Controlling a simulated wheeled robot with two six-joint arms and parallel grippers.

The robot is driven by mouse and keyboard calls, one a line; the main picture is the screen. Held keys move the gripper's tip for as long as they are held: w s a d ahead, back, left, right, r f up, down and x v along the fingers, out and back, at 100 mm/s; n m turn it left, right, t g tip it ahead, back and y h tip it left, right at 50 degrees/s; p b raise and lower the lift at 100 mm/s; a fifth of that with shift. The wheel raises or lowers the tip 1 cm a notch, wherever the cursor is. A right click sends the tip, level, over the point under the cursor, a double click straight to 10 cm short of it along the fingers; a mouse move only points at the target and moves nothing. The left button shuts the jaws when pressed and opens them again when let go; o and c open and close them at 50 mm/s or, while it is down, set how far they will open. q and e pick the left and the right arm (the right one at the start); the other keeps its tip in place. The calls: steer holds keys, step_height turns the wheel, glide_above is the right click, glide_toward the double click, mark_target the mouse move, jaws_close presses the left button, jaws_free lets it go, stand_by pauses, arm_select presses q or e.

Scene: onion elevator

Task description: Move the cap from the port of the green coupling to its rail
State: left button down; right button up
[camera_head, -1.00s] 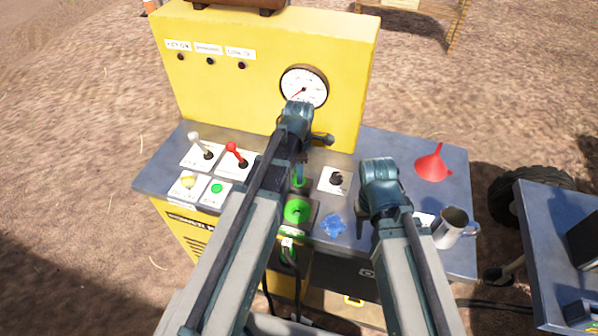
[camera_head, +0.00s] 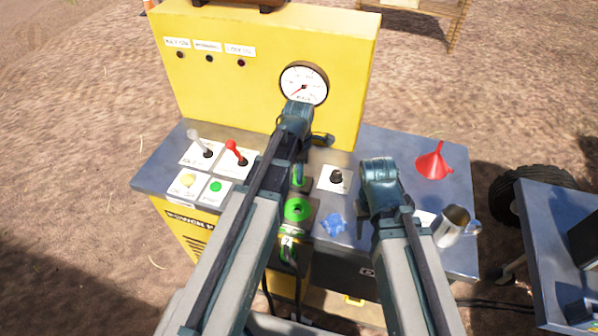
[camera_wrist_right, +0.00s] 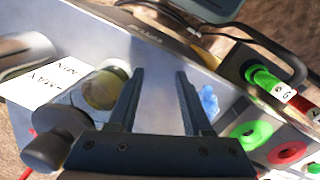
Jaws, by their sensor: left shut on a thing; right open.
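The green coupling's port (camera_head: 297,210) is a green ring with a dark centre on the console top in the head view. It also shows in the right wrist view (camera_wrist_right: 250,135). A small green piece (camera_head: 299,179), which looks like the cap, stands just behind it, partly hidden by my left arm. My left gripper (camera_head: 300,163) is shut on it, pointing down; its fingertips are mostly hidden. The rail cannot be made out clearly.
A blue crumpled rag (camera_head: 333,225) lies right of the port. A black knob (camera_head: 336,177), a red funnel (camera_head: 433,162) and a metal mug (camera_head: 452,226) stand further right. Levers (camera_head: 238,153) are on the left. A yellow panel with a gauge (camera_head: 304,84) rises behind. A green-ended hose (camera_wrist_right: 265,82) hangs in front.

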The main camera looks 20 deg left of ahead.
stand_by(0.4)
arm_select(q)
steer(key=shift+c, duration=0.5)
jaws_free()
steer(key=shift+r, duration=0.1)
arm_select(e)
steer(key=shift+r, duration=0.1)
arm_select(q)
steer(key=shift+r+p, duration=3.5)
steer(key=shift+p, duration=0.05)
arm_select(e)
step_height(320, 180, up, 7)
arm_select(q)
steer(key=shift+d, duration=0.1)
steer(key=s+d+m, duration=0.5)
steer(key=s+m, duration=0.2)
steer(key=m, duration=0.6)
steer(key=s+d+m+y, duration=0.1)
steer(key=s+d+m, duration=0.4)
steer(key=m, duration=0.8)
steer(key=shift+s, duration=1.15)
